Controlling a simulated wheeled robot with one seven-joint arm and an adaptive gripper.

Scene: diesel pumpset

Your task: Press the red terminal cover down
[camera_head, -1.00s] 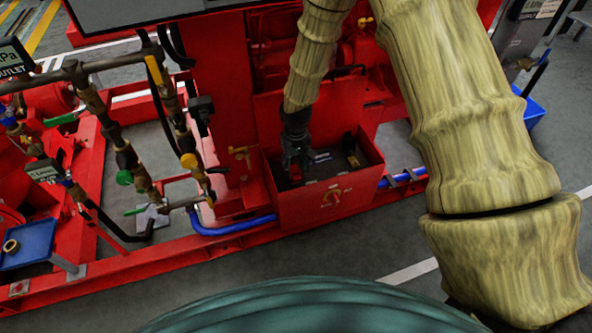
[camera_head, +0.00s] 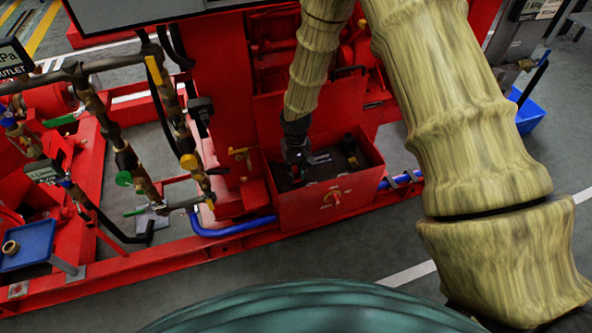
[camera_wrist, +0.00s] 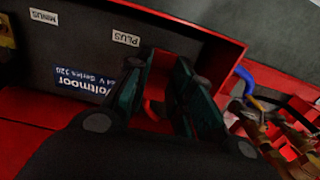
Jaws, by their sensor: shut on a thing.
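My gripper (camera_head: 296,172) points down into the open red battery box (camera_head: 319,211), at its left part. In the wrist view the two dark teal fingers (camera_wrist: 166,85) are close together with a small red piece, seemingly the red terminal cover (camera_wrist: 154,108), between them. The fingers hide most of it, so its tilt and seating cannot be told. The dark battery (camera_wrist: 91,55) beneath carries a PLUS label just ahead of the fingers, a MINUS label at the far left and a blue Voltmoor label.
A dark terminal piece (camera_head: 349,144) stands at the box's right back. The box's red walls surround my gripper closely. A blue hose (camera_head: 236,227) runs outside the box, and brass valves and pipes (camera_head: 189,160) stand to the left.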

